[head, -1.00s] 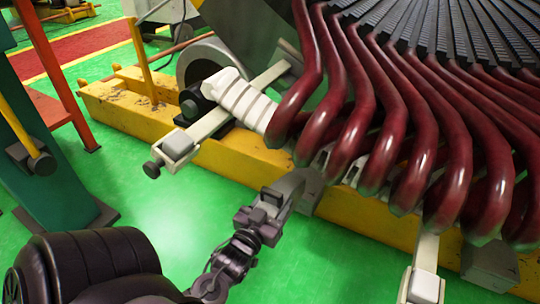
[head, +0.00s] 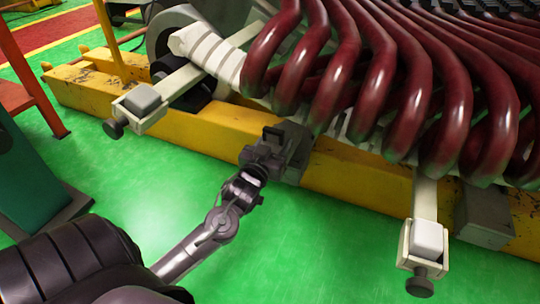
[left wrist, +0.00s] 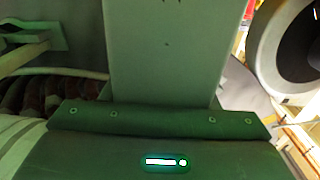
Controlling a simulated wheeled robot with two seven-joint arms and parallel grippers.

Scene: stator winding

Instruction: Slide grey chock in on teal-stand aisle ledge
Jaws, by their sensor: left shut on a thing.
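The teal stand (head: 35,185) is at the left edge of the head view. The aisle ledge nearer to it is a pale arm (head: 185,80) with a light grey block (head: 142,98) in its end bracket and a dark knob outside. A second ledge (head: 425,195) at right carries a similar light block (head: 428,238). My left gripper (head: 270,138) is below the red coils, in front of the yellow beam, between the two ledges and apart from both. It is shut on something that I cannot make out. My right gripper is out of view.
Red stator coils (head: 380,85) overhang the yellow beam (head: 345,180). A grey bracket (head: 292,155) lies just behind my left gripper. The green floor (head: 310,235) in front is clear. In the left wrist view a pale plate (left wrist: 160,50) fills the middle.

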